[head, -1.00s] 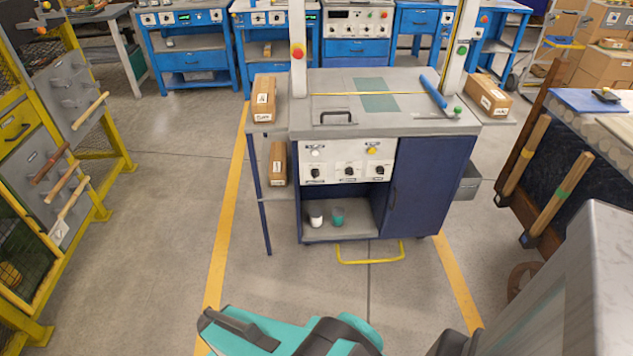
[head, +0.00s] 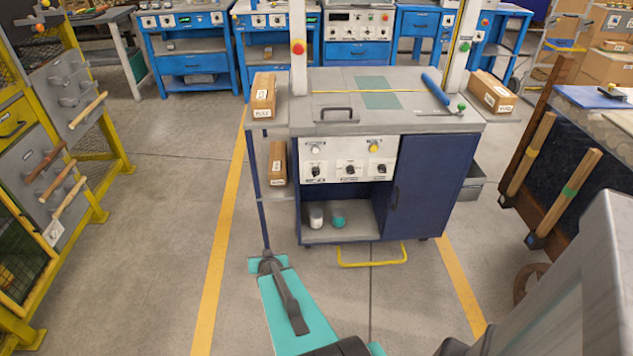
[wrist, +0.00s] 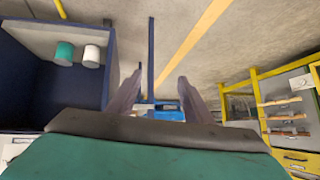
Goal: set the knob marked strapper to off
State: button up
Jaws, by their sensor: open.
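The strapping machine is a navy cabinet (head: 430,185) with a grey top. Its white control panel (head: 333,150) carries three dark knobs in a row: left (head: 316,170), middle (head: 350,169) and right (head: 381,169). The labels are too small to read, so I cannot tell which knob is marked strapper or where each points. My gripper (head: 268,264) is low in front of the cabinet's left side, apart from the panel and knobs. In the wrist view my gripper (wrist: 160,78) is open and empty, its two fingers apart. The knobs are not visible there.
A white cup (head: 316,216) and a teal cup (head: 338,217) stand on the open shelf under the panel. A yellow bar handle (head: 372,262) sticks out at the cabinet's foot. Cartons (head: 264,92) lie on the left side shelves. The floor (head: 180,200) left of the cabinet is clear.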

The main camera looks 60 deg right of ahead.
jog(key=s+d+r+m+t+h+b, duration=0.1)
jog(key=s+d+r+h, duration=0.3)
jog(key=d+r, duration=0.4)
jog(key=s+d+r+m+t+h+b, duration=0.2)
jog(key=s+d+r, duration=0.4)
jog(key=d, duration=0.6)
notch_tip(320, 180, up, 2)
jog(key=m+h, duration=0.1)
jog(key=h, duration=0.1)
jog(key=shift+s+d+r+m+h, duration=0.2)
jog(key=shift+d+m+h, duration=0.1)
jog(key=shift+d, duration=0.05)
jog(key=shift+w+d+f, duration=0.1)
jog(key=b+x, duration=0.5)
jog(key=b, duration=0.4)
jog(key=shift+f+b, duration=0.1)
jog(key=shift+b, duration=0.25)
jog(key=shift+w, duration=0.1)
